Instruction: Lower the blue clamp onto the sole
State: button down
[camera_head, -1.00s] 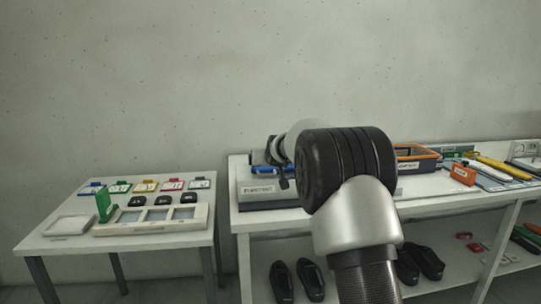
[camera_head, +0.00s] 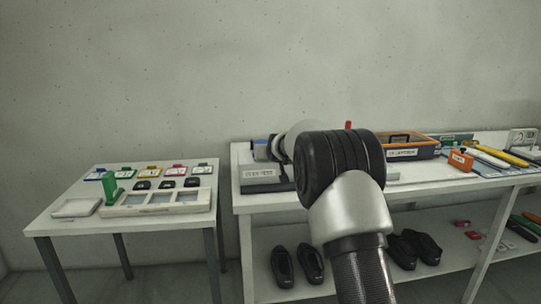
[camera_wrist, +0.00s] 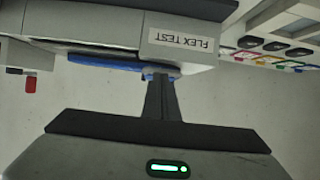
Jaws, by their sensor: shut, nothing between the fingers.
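The grey FLEX TEST box (camera_head: 262,174) stands at the left end of the long table, and its label also shows upside down in the wrist view (camera_wrist: 178,42). The blue clamp (camera_wrist: 100,61) is a long bar along the box's edge in the wrist view. My gripper (camera_wrist: 160,80) is shut and empty, its fingertips at the bar's end; I cannot tell whether they touch it. In the head view my arm hides most of the clamp and gripper. A black strip (camera_wrist: 195,6) lies at the top of the wrist view; I cannot tell whether it is the sole.
A red knob with a black part (camera_wrist: 30,82) sticks out beside the box. An orange-rimmed bin (camera_head: 412,154) and an orange box (camera_head: 461,160) stand further right. A side table (camera_head: 70,228) at the left holds a tray, a green stand and coloured tags. Black shoes (camera_head: 282,266) lie below.

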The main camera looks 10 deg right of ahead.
jog(key=f, duration=0.3)
jog(key=shift+s+g, duration=0.2)
jog(key=shift+g, duration=0.1)
notch_tip(320, 180, up, 7)
jog(key=p, duration=0.2)
jog(key=s+f, duration=0.5)
jog(key=s, duration=0.4)
jog(key=s+r+g, duration=0.2)
jog(key=s+r, duration=0.2)
jog(key=s, duration=0.9)
jog(key=s+r+g, duration=0.1)
jog(key=s+r, duration=0.2)
jog(key=s, duration=0.9)
jog(key=s+f+g, duration=0.2)
jog(key=s+f, duration=0.1)
jog(key=s, duration=0.9)
jog(key=s+f+g, duration=0.2)
jog(key=s, duration=1)
notch_tip(320, 180, up, 24)
jog(key=p, duration=2.3)
jog(key=shift+w+a+f, duration=0.15)
jog(key=shift+w+f, duration=0.05)
jog(key=shift+w, duration=0.05)
